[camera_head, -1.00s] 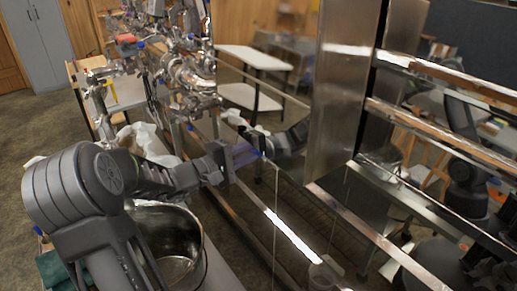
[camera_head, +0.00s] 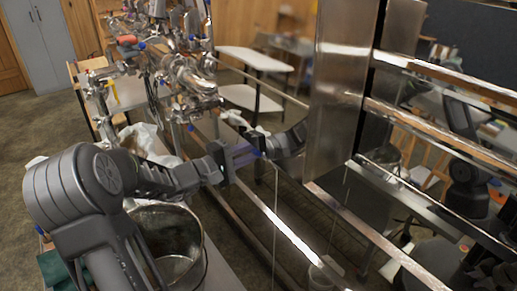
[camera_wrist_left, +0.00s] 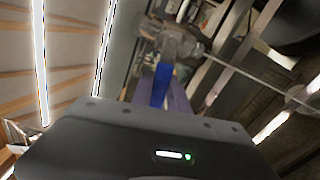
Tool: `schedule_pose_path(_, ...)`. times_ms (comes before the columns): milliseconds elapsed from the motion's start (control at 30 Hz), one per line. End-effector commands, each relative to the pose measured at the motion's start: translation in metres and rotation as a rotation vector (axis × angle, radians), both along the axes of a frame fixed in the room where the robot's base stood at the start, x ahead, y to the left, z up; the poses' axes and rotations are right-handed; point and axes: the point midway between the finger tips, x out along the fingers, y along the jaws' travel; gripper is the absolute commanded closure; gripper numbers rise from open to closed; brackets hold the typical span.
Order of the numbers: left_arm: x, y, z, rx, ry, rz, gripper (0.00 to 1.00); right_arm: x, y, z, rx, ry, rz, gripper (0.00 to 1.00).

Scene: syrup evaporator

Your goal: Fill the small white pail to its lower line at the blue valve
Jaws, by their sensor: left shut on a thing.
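My left gripper (camera_head: 246,156) reaches in from the left to the shiny metal side of the evaporator. In the left wrist view, a blue handle (camera_wrist_left: 161,86) shows between its purplish fingers, and the gripper is shut on it. This looks like the blue valve; its spout is hidden. A pale round pail shape (camera_head: 325,272) shows low at the right, cut by the lower edge. It may be the white pail or its reflection; I cannot tell, and its lines and level are not readable. My right gripper is not in view.
A large steel pot (camera_head: 201,262) stands below my left forearm. Steel pipes and fittings (camera_head: 185,80) crowd the far end. A white cloth (camera_head: 146,140) lies behind my arm. The polished panels (camera_head: 340,95) mirror my arm and the room. A pale table (camera_head: 254,59) stands at the back.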

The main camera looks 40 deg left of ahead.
Motion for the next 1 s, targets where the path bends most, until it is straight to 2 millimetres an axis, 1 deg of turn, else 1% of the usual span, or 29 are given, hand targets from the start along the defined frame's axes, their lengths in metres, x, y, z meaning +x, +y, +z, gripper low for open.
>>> schedule_pose_path(33, 0.000, 0.005, 0.002, 0.000, -0.001, 0.013, 1.00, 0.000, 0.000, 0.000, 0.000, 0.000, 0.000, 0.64)
schedule_pose_path(333, 0.001, 0.005, 0.002, -0.006, 0.000, 0.012, 1.00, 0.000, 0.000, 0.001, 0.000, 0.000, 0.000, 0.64)
schedule_pose_path(567, 0.003, 0.004, -0.002, -0.062, 0.014, 0.008, 1.00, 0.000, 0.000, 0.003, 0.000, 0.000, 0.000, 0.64)
schedule_pose_path(767, 0.005, 0.003, -0.010, -0.170, 0.045, 0.005, 1.00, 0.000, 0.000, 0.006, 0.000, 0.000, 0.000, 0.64)
schedule_pose_path(1000, 0.005, -0.001, -0.023, -0.355, 0.101, 0.005, 1.00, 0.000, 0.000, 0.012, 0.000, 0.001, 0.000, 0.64)
